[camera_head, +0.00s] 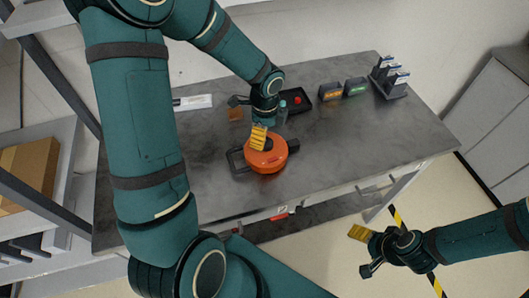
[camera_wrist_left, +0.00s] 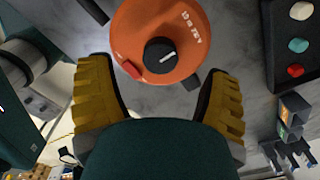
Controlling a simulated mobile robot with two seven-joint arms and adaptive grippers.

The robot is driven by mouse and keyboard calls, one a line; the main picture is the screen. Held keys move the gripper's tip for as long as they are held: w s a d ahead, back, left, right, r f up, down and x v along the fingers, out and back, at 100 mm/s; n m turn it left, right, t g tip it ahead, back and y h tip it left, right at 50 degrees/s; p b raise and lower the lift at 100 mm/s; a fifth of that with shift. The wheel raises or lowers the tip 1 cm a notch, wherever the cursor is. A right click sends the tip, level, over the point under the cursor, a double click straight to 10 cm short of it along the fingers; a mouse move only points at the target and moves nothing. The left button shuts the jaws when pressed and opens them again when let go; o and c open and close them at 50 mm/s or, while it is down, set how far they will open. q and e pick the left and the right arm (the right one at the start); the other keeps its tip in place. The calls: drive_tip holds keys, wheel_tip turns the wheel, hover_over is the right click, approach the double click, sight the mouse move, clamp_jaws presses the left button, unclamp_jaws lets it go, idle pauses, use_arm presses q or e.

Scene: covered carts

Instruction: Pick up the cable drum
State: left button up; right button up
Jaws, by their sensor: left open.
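The cable drum (camera_head: 268,160) is orange and round with a dark handle frame, lying on the grey worktop. In the left wrist view the drum (camera_wrist_left: 190,28) shows its orange face, a black centre knob and a red part. My left gripper (camera_head: 252,124) is open and empty at the drum's far side. In its wrist view the yellow-padded fingers (camera_wrist_left: 158,82) are spread, with the drum's near edge between and beyond their tips. Contact cannot be told. My right gripper (camera_head: 358,252) is open and empty, off the worktop's front edge at the lower right.
Two small boxes (camera_head: 343,90) and a dark rack (camera_head: 389,78) stand at the back right. The worktop (camera_head: 370,135) is clear right of the drum.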

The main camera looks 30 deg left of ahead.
sight(258, 154)
use_arm(q)
wheel_tip(258, 154, down, 5)
drive_tip(key=shift+w+r+b, duration=0.1)
drive_tip(key=shift+r+b, duration=0.05)
drive_tip(key=shift+b, duration=0.15)
drive_tip(key=shift+r, duration=0.1)
clamp_jaws()
